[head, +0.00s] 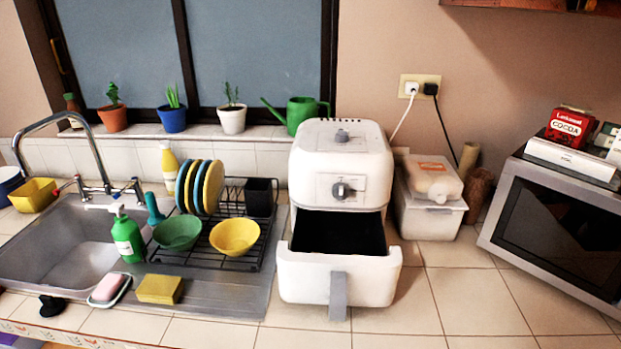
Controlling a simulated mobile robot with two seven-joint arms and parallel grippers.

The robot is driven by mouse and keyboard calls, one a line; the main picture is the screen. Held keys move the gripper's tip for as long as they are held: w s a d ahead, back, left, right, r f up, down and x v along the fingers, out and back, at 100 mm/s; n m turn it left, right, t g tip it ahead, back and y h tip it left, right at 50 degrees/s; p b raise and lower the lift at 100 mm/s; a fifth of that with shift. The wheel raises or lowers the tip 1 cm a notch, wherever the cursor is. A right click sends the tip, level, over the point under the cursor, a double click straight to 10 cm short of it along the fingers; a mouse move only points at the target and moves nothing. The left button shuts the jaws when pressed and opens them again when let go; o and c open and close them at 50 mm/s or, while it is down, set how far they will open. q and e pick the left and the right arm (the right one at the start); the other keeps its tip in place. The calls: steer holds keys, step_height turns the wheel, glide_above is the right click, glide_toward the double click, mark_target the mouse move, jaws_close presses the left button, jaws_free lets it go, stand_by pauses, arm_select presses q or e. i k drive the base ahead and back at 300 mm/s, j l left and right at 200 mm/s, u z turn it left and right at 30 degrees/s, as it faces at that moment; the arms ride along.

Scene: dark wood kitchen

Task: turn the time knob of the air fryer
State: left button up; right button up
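The white air fryer (336,143) stands on the tiled counter near the middle of the head view. A round dark grey knob (341,191) sits on its front panel, and a smaller grey knob (342,136) sits on its top. I cannot read any labels, so I cannot tell which one is the time knob. The fryer's drawer (299,276) is pulled out, with a dark inside and a grey handle (338,296) at its front. Neither of my grippers is in view.
A dish rack (262,230) with plates and bowls and a sink (62,246) are left of the fryer. A lidded white container (428,217) stands close on its right, and a microwave (553,236) is farther right. The counter tiles (470,300) at front right are clear.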

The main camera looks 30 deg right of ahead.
mark_target(340, 191)
steer(key=z, duration=1.15)
